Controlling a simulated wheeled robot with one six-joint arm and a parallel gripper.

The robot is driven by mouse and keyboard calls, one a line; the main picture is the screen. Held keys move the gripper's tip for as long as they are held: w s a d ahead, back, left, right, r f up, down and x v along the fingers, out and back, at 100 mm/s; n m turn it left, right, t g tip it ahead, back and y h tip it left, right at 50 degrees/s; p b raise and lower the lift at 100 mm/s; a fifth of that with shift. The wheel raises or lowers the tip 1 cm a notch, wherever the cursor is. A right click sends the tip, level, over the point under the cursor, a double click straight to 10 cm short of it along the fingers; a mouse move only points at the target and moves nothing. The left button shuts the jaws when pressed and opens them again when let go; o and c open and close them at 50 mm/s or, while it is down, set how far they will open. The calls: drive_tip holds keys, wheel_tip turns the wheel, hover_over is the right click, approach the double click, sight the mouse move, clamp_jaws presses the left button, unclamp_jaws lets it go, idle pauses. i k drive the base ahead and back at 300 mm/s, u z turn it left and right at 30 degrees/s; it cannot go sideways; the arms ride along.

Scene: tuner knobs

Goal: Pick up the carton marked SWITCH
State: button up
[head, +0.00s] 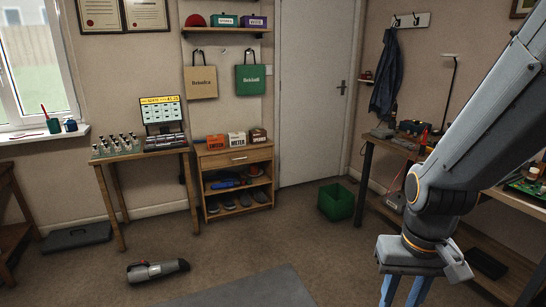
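Three small cartons stand in a row on top of the wooden cabinet (234,160) by the back wall. The left one is a red-orange carton (215,143); its white lettering is small and looks like SWITCH. The middle one is a whitish carton (237,140) that seems to read METER. My gripper (403,293) hangs at the lower right, far from the cartons. Its two blue fingers are apart with nothing seen between them; their tips are cut off by the bottom edge.
A grey flashlight-like object (157,270) lies on the floor, left of a grey mat (250,290). A green bin (336,202) stands right of the cabinet. A workbench runs along the right. Floor before the cabinet is clear.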

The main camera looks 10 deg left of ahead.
sight(217, 142)
drive_tip(key=u, duration=0.4)
drive_tip(key=i, duration=1.75)
drive_tip(key=u, duration=0.65)
drive_tip(key=i, duration=3.05)
drive_tip(key=z, duration=0.05)
